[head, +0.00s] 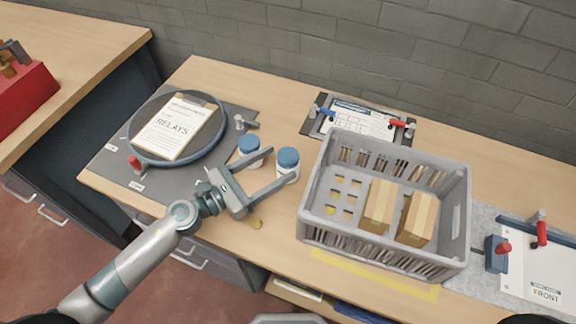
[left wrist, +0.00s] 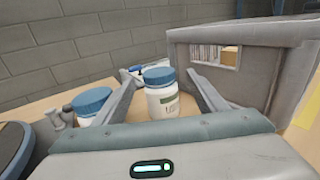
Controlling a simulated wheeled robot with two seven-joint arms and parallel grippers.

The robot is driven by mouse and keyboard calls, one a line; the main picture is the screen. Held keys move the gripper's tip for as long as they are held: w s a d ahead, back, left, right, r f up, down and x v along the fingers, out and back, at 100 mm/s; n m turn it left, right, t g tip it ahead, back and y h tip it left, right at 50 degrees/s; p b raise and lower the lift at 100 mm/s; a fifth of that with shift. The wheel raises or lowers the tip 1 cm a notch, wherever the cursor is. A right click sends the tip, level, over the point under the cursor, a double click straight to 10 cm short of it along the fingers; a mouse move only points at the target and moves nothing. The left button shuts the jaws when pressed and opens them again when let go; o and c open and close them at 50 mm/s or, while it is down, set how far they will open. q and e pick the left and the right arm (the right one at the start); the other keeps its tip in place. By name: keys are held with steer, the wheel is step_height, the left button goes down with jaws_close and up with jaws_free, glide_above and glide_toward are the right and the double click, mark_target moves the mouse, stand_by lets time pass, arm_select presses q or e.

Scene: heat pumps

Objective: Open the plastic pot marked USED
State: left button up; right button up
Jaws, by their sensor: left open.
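Two white plastic pots with blue lids stand upright on the wooden bench. The right pot (head: 288,166) shows in the left wrist view (left wrist: 161,92) with a label too small to read. The left pot (head: 250,147) stands just beyond the gripper's far finger and shows at the left in the left wrist view (left wrist: 91,103). I cannot tell which is marked USED. Both lids are on. My left gripper (head: 284,164) is open, its fingers pointing at the right pot, one to each side of it; contact is not visible. My right gripper is out of view.
A grey crate (head: 385,252) with cartons stands close right of the pots. A round tray (head: 222,108) with a RELAYS clipboard (head: 172,128) lies on a dark mat at left. A clamped sheet (head: 358,120) lies behind.

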mark_target(279, 162)
arm_select(q)
steer(key=p+x, duration=0.1)
steer(key=x, duration=0.2)
steer(key=shift+w, duration=0.2)
steer(key=shift+w+d, duration=0.2)
steer(key=shift+d, duration=0.1)
steer(key=shift+w+d+f, duration=0.1)
steer(key=shift+d, duration=0.05)
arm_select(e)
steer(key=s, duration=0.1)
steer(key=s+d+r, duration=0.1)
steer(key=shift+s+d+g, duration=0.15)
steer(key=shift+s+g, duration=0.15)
arm_select(q)
steer(key=shift+c, duration=0.2)
steer(key=c, duration=1.2)
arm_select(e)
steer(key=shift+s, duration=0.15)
